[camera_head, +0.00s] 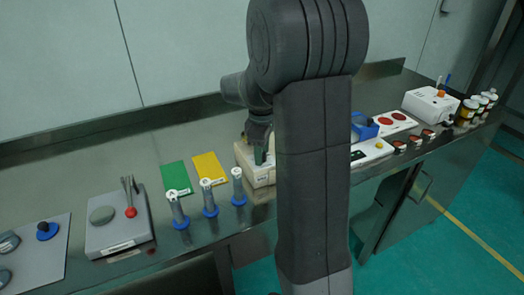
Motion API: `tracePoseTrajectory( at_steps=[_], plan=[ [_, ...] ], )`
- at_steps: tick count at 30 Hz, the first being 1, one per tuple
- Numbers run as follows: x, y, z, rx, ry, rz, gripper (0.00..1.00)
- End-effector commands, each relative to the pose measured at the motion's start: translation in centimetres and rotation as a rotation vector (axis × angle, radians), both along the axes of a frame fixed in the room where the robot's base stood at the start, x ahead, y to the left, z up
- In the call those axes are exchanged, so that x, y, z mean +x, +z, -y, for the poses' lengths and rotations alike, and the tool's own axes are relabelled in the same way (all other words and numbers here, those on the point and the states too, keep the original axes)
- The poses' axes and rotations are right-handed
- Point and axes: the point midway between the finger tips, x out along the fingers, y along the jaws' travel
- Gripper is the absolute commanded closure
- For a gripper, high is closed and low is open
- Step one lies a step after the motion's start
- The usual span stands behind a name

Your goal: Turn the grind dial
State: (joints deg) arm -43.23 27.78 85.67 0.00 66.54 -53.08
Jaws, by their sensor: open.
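My gripper (261,150) points down over a cream-coloured box (262,179) on the bench, just left of my arm. Its fingers reach down at the box's top, and I cannot tell whether they touch it. The jaws are open. A dark green part shows at the fingertips; I cannot tell what it is. My arm hides the right side of the box. I cannot make out a grind dial there; any dial on that box is hidden or too small to see.
Several blue-based tubes (209,198) stand left of the box, with a green card (177,178) and a yellow card (209,168) behind. A grey device with a red ball lever (131,212) is farther left. A white machine (431,105) and small jars stand at the right.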

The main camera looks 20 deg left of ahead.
Motion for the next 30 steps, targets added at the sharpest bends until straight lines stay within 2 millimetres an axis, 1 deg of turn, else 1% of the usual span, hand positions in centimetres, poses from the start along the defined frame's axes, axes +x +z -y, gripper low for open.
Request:
tracePoseTrajectory(
  at_steps=[8,11,12,14,15,23,30],
  plan=[
    [0.01,-0.18,0.00,0.000,0.000,0.000,0.54],
    [0.01,-0.17,0.00,0.000,0.000,0.000,0.71],
    [0.01,-0.16,0.00,0.000,0.000,0.000,0.79],
    [0.01,-0.16,0.00,0.000,0.000,0.000,0.91],
    [0.01,-0.16,0.00,0.000,0.000,0.000,0.98],
    [0.01,-0.11,0.00,0.000,-0.025,0.000,0.98],
    [0.02,-0.05,0.00,-0.001,-0.142,-0.001,0.98]
  ],
)
